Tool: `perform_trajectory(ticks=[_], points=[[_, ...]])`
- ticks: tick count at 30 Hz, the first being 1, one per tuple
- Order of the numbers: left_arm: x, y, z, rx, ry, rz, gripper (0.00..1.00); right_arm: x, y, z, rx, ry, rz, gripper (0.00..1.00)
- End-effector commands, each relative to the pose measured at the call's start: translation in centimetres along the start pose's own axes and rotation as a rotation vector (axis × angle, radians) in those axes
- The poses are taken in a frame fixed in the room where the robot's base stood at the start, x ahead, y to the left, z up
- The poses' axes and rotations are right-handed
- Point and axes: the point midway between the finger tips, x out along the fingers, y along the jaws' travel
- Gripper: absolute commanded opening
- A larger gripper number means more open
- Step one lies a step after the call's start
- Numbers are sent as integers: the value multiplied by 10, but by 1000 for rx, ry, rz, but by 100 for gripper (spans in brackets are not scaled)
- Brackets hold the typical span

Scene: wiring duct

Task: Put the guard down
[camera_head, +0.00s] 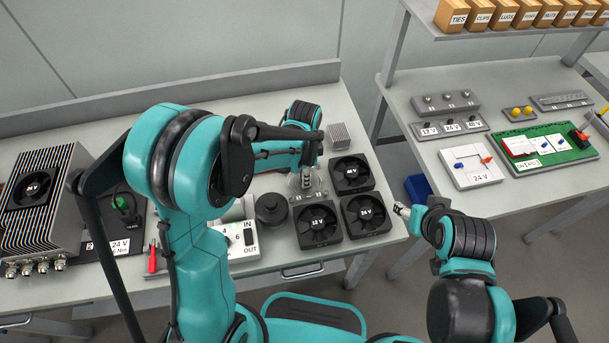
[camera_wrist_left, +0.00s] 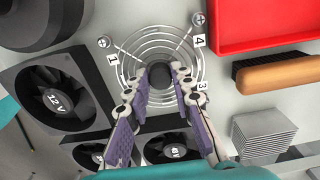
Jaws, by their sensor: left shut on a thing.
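The guard (camera_wrist_left: 150,38) is a round grille of silver wire rings with a dark knob at its centre, seen from above in the left wrist view. Number tags 1, 3 and 4 and screw heads show around its rim. My left gripper (camera_wrist_left: 168,88) is shut on the guard's dark knob, one finger on each side. In the head view the guard (camera_head: 306,183) is small and partly hidden by my left gripper (camera_head: 304,172), above the left table beside the fans. Whether it touches the table is unclear. My right gripper (camera_head: 402,210) is off the table's right edge; its fingers are too small to judge.
Fans marked 12 V (camera_head: 317,223) and 24 V (camera_head: 365,213), and another fan (camera_head: 351,174), stand close to the guard. A dark round pot (camera_head: 271,209) is left of them. A red tray (camera_wrist_left: 270,30), a brush (camera_wrist_left: 275,74) and a finned block (camera_wrist_left: 263,136) lie nearby.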

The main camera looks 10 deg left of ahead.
Motion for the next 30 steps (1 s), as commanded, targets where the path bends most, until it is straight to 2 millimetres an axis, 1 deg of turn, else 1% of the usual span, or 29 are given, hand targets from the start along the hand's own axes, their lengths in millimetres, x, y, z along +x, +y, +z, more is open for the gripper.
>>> perform_trajectory(ticks=[1, 2, 3, 4, 13, 17, 20, 27, 30], points=[[3, 0, 0, 0, 0, 0, 0, 3, 0, 2, 0, 0, 0, 54], [4, 0, 0, 0, 0, 0, 26, 3, 0, 2, 0, 0, 0, 54], [3, 0, 0, 0, 0, 0, 36, 2, 0, 2, 0, 0, 0, 54], [2, 0, 0, 0, 0, 0, 44, 2, 0, 1, 0, 0, 0, 54], [2, 0, 0, 0, 0, 0, 44, 1, 0, 1, 0, 0, 0, 54], [-7, 0, 0, 0, 0, 0, 44, -3, 0, -2, 0, 0, 0, 54], [-25, 0, 0, 0, 0, 0, 44, -8, 0, -6, 0, 0, 0, 54], [-80, 0, 0, 0, 0, 0, 44, -23, 0, -16, 0, 0, 0, 54], [-99, 0, 0, 0, 0, 0, 44, -27, 0, -19, 0, 0, 0, 54]])
